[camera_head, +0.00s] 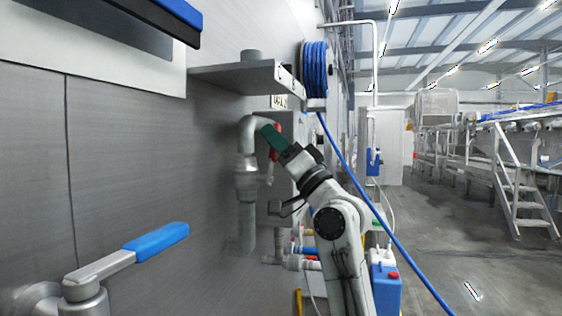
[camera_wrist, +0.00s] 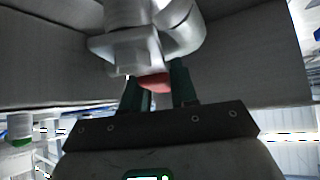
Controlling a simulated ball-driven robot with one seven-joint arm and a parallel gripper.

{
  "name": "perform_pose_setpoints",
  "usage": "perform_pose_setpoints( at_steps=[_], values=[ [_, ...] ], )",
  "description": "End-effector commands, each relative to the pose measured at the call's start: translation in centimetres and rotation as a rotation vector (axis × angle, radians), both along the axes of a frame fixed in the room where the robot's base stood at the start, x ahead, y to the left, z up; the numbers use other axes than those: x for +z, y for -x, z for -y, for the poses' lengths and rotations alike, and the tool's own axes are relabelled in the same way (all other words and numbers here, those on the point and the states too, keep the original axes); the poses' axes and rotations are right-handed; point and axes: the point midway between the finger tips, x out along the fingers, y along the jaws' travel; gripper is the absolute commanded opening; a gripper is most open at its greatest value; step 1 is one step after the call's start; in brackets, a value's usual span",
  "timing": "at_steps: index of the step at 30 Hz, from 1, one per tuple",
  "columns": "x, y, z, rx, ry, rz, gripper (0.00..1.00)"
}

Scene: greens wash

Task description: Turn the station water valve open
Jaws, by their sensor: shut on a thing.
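The water valve sits on a grey pipe (camera_head: 246,172) at the grey wall, and its red handle (camera_head: 273,154) shows behind my gripper in the head view. My gripper (camera_head: 270,134) has green fingers and reaches up to the valve from the lower right. In the wrist view, my gripper (camera_wrist: 158,86) has the red handle (camera_wrist: 154,82) between its fingers, right below a grey metal fitting (camera_wrist: 140,45). It is shut on the handle. Most of the handle is hidden by the fingers and the fitting, so I cannot tell its exact angle.
A blue-handled lever valve (camera_head: 150,243) stands in the near left. A metal shelf (camera_head: 245,76) juts out above the pipe. A blue hose (camera_head: 370,215) runs down from a reel (camera_head: 314,70). A blue container (camera_head: 386,288) stands right of my arm. Open floor (camera_head: 450,260) lies at right.

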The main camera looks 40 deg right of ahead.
Motion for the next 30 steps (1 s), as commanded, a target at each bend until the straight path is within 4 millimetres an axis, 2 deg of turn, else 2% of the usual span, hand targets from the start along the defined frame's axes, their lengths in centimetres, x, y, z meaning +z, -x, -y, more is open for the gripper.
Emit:
perform_pose_setpoints(
  at_steps=[7,20,21,27,30],
  values=[
    [-0.08,-0.71,-0.08,0.000,0.029,0.017,0.00],
    [0.00,-0.82,-0.12,0.001,0.031,0.019,0.00],
    [0.00,-0.81,-0.13,0.001,0.031,0.019,0.31],
    [0.06,-0.80,-0.12,0.000,0.031,0.020,0.49],
    [0.08,-0.79,-0.12,0.000,0.031,0.020,0.49]
  ],
)
